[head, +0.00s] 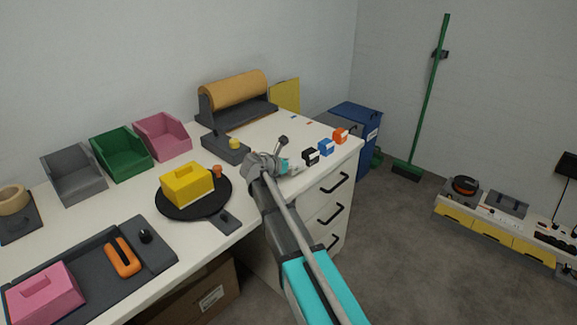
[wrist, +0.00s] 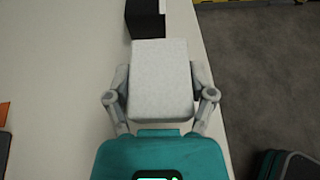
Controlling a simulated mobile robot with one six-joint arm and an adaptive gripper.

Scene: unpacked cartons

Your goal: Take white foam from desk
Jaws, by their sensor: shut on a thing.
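The white foam (wrist: 160,82) is a pale, speckled block in the wrist view. My gripper (wrist: 160,92) is shut on it, with one grey finger against each side. The block is over or on the white desk (wrist: 60,70); I cannot tell whether it touches the surface. In the head view my gripper (head: 285,162) is over the right part of the desk (head: 130,200), near its front edge above the drawers. The foam is mostly hidden there by my arm.
A black block (head: 310,155), a blue one (head: 326,147) and an orange one (head: 340,135) stand just right of my gripper. A black round plate with a yellow block (head: 187,184) is to the left. A paper roll (head: 233,92) is behind.

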